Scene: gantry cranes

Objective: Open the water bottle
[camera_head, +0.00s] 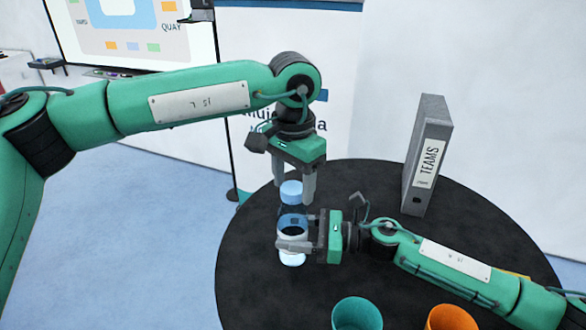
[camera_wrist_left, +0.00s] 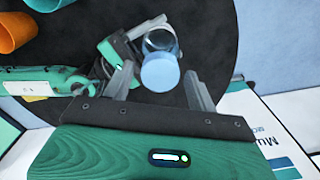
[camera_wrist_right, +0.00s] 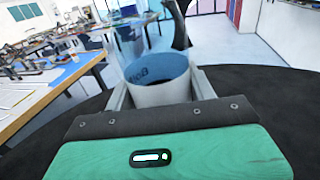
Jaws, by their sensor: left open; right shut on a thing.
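The water bottle (camera_head: 292,222) stands upright near the left part of the round black table, with a light-blue cap (camera_head: 291,188) on top. My right gripper (camera_head: 293,245) is shut around the bottle's body from the right. In the right wrist view the bottle's labelled body (camera_wrist_right: 158,82) sits between its fingers. My left gripper (camera_head: 295,190) points down from above, its fingers open on either side of the cap. In the left wrist view the cap (camera_wrist_left: 160,74) is between the spread fingers, with a gap to each. Part of the bottle is hidden by my right gripper.
A grey binder marked TEAMS (camera_head: 428,155) stands at the back right of the black table (camera_head: 250,290). A teal cup (camera_head: 357,314) and an orange cup (camera_head: 452,318) are at the front. A banner (camera_head: 340,90) stands behind the table.

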